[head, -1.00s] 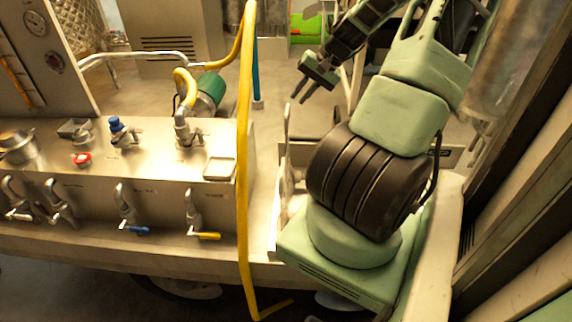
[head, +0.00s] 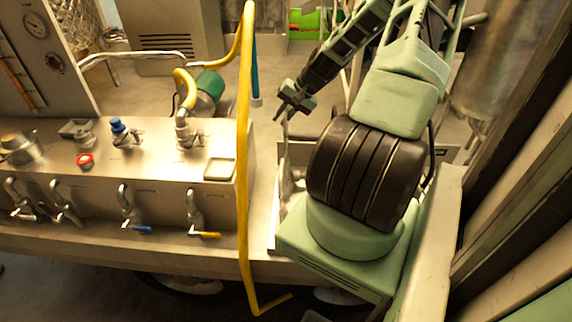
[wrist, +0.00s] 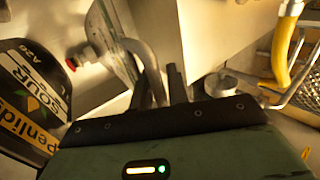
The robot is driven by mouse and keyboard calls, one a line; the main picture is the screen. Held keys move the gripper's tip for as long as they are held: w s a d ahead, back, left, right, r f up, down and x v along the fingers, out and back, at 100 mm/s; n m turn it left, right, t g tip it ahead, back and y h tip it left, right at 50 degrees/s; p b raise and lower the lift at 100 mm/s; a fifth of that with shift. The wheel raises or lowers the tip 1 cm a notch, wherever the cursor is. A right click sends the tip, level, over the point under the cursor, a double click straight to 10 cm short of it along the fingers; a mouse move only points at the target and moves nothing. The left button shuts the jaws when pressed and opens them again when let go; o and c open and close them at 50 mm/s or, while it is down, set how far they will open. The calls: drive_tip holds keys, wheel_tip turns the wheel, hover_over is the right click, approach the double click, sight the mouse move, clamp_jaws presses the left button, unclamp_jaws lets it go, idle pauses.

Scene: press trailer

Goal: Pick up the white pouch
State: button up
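I cannot make out a white pouch for certain in either view. My gripper (head: 281,114) hangs in the open space to the right of the yellow pipe, fingers pointing down and left. A grey curved pipe shows just beyond the fingers.
A labelled black canister (wrist: 30,105) is close at left in the wrist view.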

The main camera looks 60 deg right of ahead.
clamp_jaws()
